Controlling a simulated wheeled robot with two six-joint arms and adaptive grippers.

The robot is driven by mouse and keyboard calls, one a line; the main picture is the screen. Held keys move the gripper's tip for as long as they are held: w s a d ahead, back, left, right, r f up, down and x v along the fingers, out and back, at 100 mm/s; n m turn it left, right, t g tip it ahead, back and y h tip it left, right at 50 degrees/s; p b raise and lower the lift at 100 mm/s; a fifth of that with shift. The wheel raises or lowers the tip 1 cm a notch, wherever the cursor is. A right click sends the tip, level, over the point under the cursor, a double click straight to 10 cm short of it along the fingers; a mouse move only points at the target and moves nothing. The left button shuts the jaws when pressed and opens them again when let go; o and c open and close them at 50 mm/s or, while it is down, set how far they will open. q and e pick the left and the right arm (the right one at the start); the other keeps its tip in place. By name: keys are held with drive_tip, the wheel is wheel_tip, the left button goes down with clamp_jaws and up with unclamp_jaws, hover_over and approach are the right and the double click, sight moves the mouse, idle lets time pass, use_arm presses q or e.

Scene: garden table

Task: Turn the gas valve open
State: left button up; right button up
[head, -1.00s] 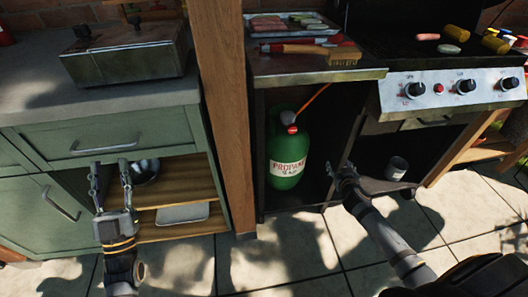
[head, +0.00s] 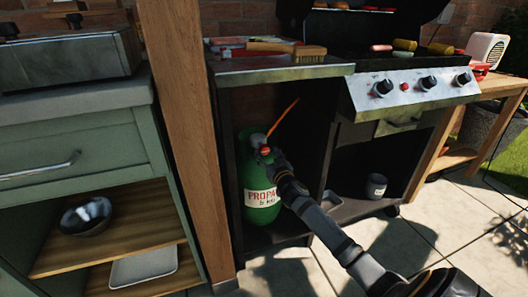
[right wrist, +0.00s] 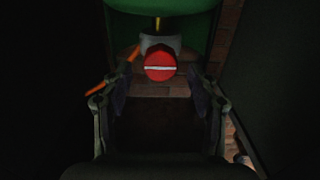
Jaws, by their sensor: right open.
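A green propane tank (head: 262,198) stands upright inside the open cabinet under the grill's side counter. Its red valve knob (head: 265,150) sits at the top, with an orange hose rising from it to the right. My right gripper (head: 272,157) reaches into the cabinet at the knob, and in the head view its fingers are mostly hidden. In the right wrist view the red knob (right wrist: 160,66) with a white bar lies ahead, roughly centred between the two open fingers (right wrist: 158,108) and beyond their tips. My left gripper is out of the head view.
The grill's control panel (head: 410,88) with several black knobs is at the right. A wooden post (head: 180,130) stands left of the cabinet. A dark can (head: 376,186) stands on the lower shelf. A metal bowl (head: 86,216) is on a left shelf.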

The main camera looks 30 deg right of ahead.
sight(265, 151)
drive_tip(key=shift+x, duration=1.75)
drive_tip(key=c, duration=1.1)
